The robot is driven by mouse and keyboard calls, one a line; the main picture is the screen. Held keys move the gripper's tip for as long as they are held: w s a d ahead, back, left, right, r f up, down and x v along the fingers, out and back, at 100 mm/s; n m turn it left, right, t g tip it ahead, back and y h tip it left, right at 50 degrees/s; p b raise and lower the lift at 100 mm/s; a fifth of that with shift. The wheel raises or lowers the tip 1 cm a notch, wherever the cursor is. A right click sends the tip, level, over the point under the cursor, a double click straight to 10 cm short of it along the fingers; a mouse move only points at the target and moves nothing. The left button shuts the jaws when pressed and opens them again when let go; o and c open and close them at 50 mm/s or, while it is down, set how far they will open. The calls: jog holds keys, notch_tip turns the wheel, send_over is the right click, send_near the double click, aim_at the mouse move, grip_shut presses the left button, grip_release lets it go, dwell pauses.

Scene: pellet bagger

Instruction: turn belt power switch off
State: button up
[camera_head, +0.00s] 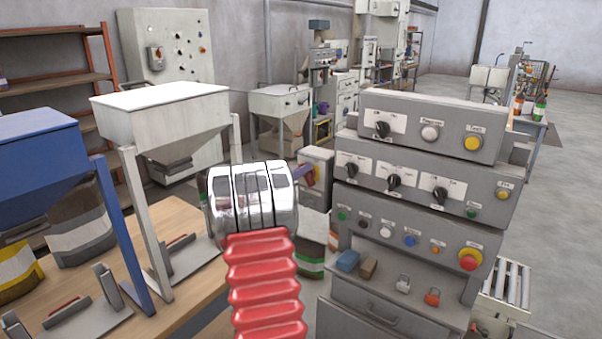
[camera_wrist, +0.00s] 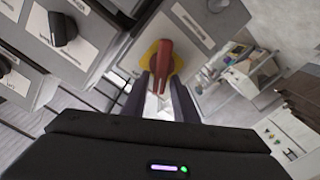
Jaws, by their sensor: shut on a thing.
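The red switch handle (camera_wrist: 166,58) stands on a yellow plate (camera_wrist: 178,65) on a grey box in the wrist view. My gripper (camera_wrist: 161,84) has its two dark fingers on either side of the handle's lower end and is shut on it. Only a little of the red and yellow switch shows there. I cannot read any label on the switch.
The grey console (camera_head: 420,215) with black knobs, coloured buttons and a red emergency stop (camera_head: 470,260) stands close on the right. A white hopper (camera_head: 165,112) and a blue hopper (camera_head: 35,145) stand on the wooden bench at left. Open floor lies at the far right.

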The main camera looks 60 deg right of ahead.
jog(key=n, duration=0.4)
jog(key=w+f+n, duration=0.1)
jog(key=n, duration=0.1)
jog(key=shift+f, duration=0.1)
jog(key=n, duration=0.2)
jog(key=f+n, duration=0.1)
jog(key=n, duration=0.2)
jog(key=shift+d+n, duration=0.1)
jog(key=shift+n, duration=0.2)
jog(key=shift+c, duration=0.2)
jog(key=o, duration=0.8)
jog(key=shift+s, duration=0.1)
jog(key=shift+r, duration=0.1)
jog(key=a, duration=0.4)
jog(key=w+a, duration=0.1)
jog(key=a, duration=0.4)
jog(key=w+a, duration=0.1)
jog(key=a, duration=0.3)
jog(key=shift+w+a, duration=0.15)
jog(key=shift+a, duration=0.2)
